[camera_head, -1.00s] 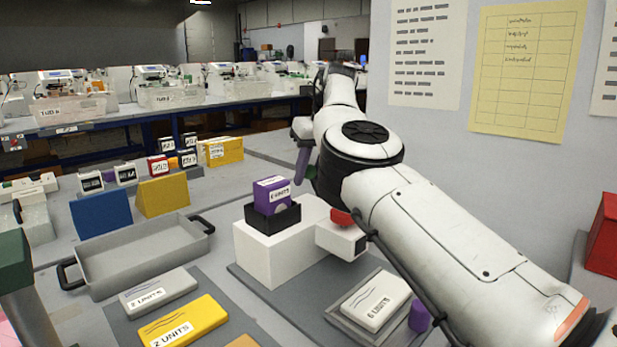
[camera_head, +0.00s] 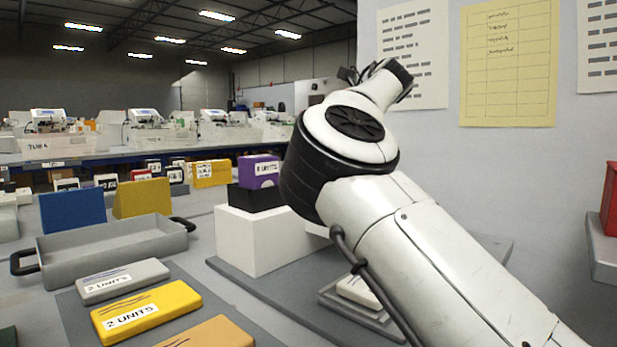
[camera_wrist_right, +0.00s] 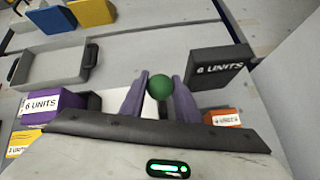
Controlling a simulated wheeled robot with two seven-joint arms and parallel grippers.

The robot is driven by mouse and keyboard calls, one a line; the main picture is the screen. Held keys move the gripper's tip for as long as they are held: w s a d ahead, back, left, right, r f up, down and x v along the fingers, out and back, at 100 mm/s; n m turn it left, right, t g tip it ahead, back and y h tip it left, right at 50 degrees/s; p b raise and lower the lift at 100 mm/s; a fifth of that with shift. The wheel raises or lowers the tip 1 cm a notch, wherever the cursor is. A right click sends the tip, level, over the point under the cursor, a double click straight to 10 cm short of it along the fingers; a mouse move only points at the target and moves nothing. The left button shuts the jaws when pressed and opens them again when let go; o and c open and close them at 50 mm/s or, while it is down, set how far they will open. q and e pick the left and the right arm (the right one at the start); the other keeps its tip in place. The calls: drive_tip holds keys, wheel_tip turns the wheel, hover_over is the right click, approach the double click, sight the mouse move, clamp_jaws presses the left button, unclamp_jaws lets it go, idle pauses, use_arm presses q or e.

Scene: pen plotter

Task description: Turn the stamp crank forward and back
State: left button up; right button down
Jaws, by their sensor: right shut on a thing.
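In the right wrist view, a round green knob (camera_wrist_right: 160,88) sits between the purple fingers of my right gripper (camera_wrist_right: 160,80), which is shut on it. The knob looks like the crank's handle; the crank arm below it is hidden. In the head view my right arm covers the gripper and the knob. A white block (camera_head: 250,242) stands on a grey base, carrying a black holder (camera_head: 255,198) with a purple box (camera_head: 260,170) in it. The purple box also shows in the right wrist view (camera_wrist_right: 55,104). My left gripper is out of view.
A grey tray (camera_head: 105,254) with handles stands left of the block. Grey (camera_head: 123,280) and yellow (camera_head: 146,310) unit plates lie in front. A pale plate (camera_head: 358,290) is partly behind my arm. A black box (camera_wrist_right: 217,70) stands beside the gripper. A wall closes the right.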

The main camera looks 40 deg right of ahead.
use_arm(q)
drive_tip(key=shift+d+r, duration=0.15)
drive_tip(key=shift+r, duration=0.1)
use_arm(e)
drive_tip(key=shift+s+d+r+t, duration=0.1)
drive_tip(key=shift+s+r+t, duration=0.05)
drive_tip(key=shift+s+t, duration=0.5)
drive_tip(key=c, duration=1.4)
unclamp_jaws()
drive_tip(key=shift+o, duration=0.2)
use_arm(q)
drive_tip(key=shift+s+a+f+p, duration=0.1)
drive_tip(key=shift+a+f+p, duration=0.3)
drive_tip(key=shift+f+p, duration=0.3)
use_arm(e)
drive_tip(key=v, duration=1)
drive_tip(key=shift+s, duration=0.15)
